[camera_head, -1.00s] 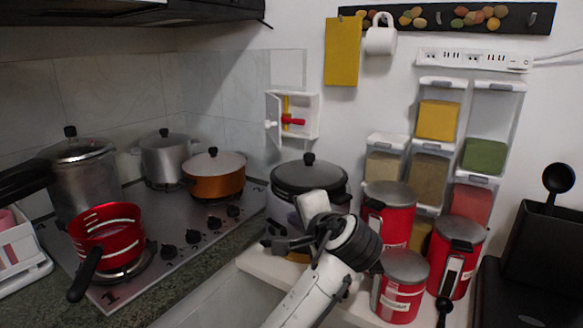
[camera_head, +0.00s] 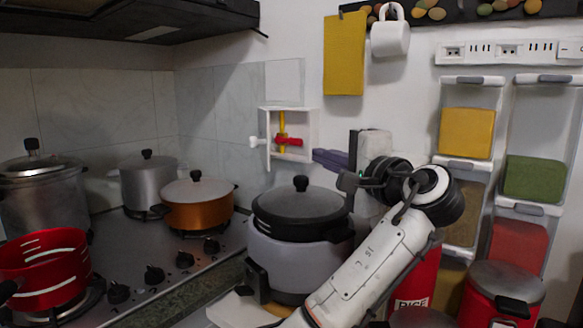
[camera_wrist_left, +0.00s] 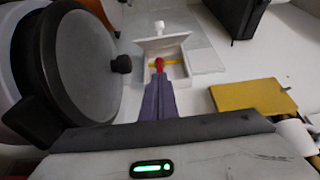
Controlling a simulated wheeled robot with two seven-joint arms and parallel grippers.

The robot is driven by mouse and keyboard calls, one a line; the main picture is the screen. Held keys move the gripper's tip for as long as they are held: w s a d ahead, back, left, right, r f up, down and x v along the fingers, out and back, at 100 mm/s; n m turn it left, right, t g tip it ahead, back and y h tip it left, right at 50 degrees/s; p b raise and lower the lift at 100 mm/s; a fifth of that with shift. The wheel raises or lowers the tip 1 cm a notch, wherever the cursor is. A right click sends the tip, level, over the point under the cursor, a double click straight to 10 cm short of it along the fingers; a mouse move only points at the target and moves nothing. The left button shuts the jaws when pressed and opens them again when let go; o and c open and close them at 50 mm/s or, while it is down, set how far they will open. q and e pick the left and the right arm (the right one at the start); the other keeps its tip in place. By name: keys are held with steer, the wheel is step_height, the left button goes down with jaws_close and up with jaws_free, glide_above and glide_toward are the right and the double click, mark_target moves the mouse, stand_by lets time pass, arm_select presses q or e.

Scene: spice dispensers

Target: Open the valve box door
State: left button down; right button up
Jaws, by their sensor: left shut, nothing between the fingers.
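The white valve box (camera_head: 314,130) is on the tiled wall behind the stove, with a red valve handle (camera_head: 290,142) and a yellow pipe (camera_head: 282,122) visible inside. Its door (camera_head: 267,146) stands swung out at the left side, seen nearly edge-on, with a white knob (camera_head: 254,141). In the left wrist view the door (camera_wrist_left: 163,43) also stands out from the box. My left gripper (camera_head: 318,156), with purple fingers, is shut and empty just right of the box, pointing at it. In the wrist view its tips (camera_wrist_left: 160,78) overlap the box's near edge; contact is unclear. My right gripper is out of view.
A grey pot with a black lid (camera_head: 300,214) stands below the box, close under my left gripper. An orange pot (camera_head: 197,205) is on the stove. A yellow board (camera_head: 344,55) and a white mug (camera_head: 390,38) hang above. Spice dispensers (camera_head: 466,133) line the right.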

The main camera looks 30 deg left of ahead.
arm_select(q)
steer(key=shift+w+a+f, duration=0.1)
steer(key=shift+w+f, duration=0.15)
steer(key=shift+f, duration=0.15)
steer(key=shift+w+a+r, duration=0.1)
steer(key=shift+w+a, duration=0.05)
steer(key=shift+a, duration=0.15)
steer(key=x, duration=0.9)
steer(key=shift+a+p, duration=0.3)
steer(key=shift+a, duration=0.05)
steer(key=shift+s+a, duration=0.65)
steer(key=shift+s, duration=0.35)
steer(key=shift+s+a, duration=0.4)
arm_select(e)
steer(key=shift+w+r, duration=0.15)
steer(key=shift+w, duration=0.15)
